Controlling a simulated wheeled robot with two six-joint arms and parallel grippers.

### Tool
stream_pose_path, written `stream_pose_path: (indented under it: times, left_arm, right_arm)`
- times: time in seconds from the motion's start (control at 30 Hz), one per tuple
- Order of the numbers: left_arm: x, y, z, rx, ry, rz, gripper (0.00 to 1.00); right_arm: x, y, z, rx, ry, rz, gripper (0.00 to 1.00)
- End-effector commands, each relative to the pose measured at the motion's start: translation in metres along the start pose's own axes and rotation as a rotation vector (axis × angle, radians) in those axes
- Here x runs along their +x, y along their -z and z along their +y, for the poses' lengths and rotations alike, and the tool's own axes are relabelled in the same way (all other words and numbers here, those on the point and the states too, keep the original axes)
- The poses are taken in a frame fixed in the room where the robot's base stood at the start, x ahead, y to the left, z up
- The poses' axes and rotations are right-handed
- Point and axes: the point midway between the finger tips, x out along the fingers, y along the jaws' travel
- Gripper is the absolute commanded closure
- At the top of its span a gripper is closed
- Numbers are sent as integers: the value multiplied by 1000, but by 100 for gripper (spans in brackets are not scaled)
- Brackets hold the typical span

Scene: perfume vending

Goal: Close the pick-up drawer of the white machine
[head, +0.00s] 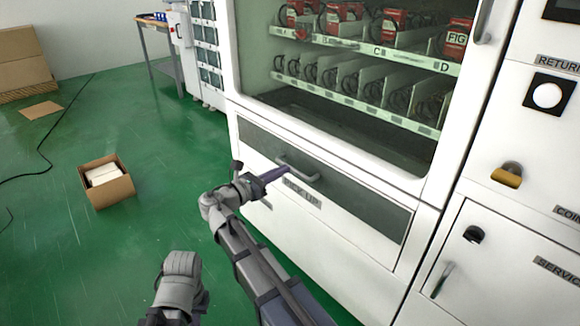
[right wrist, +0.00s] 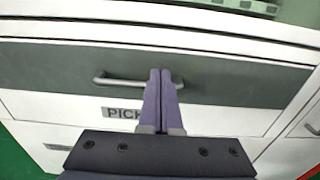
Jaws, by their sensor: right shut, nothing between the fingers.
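The pick-up drawer (head: 365,208) is in the lower front of the white machine (head: 345,262). It has a dark grey panel, a curved metal handle (head: 312,178) and a PICK UP label. Its front looks flush or nearly flush with the machine. The drawer panel (right wrist: 235,82) fills the middle of the right wrist view. My right gripper (head: 285,171) is shut and empty at the handle. In the right wrist view its purple fingers (right wrist: 160,75) overlap the right half of the handle (right wrist: 120,81). Whether they touch it I cannot tell. My left gripper is not seen.
Above the drawer is a glass window with shelves (head: 350,97) of goods. To the right are a service door (head: 500,275) and a coin lock (head: 508,174). An open cardboard box (head: 108,188) stands on the green floor at left, which is otherwise mostly clear.

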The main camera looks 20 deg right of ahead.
Motion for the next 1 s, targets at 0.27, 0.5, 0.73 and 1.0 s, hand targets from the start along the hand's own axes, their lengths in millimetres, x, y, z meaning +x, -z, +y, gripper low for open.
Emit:
stream_pose_path:
  times: [0.27,0.5,0.73,1.0]
  left_arm:
    - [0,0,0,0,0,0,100]
    - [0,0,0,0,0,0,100]
    - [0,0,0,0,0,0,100]
    - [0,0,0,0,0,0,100]
  right_arm:
    - [-40,0,0,0,-1,0,100]
    - [-50,0,0,0,1,1,100]
    - [-49,3,-2,11,3,12,100]
    - [-27,88,-59,436,160,388,100]
